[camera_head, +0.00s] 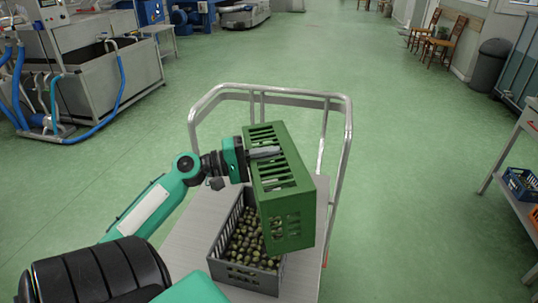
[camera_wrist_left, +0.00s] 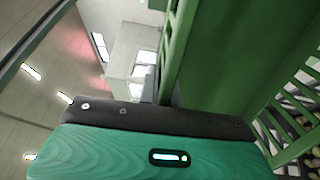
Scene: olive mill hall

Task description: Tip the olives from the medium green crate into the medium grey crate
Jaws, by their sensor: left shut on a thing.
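The green crate (camera_head: 287,200) is held up on its side, steeply tilted, above the right part of the grey crate. Its slotted walls also fill the right of the left wrist view (camera_wrist_left: 235,50). My left gripper (camera_head: 264,153) is shut on its upper wall. The grey crate (camera_head: 243,276) stands on the trolley. Olives (camera_head: 246,242) lie in it. Its right part is hidden behind the green crate. I cannot see whether olives remain inside the green crate. My right gripper is not in view.
The trolley has a grey deck (camera_head: 185,247) and a tubular metal handle (camera_head: 338,150) behind the crates. A shelf unit (camera_head: 527,200) with a blue crate (camera_head: 520,183) stands at the right. A steel machine (camera_head: 110,85) stands at the upper left. The green floor between is free.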

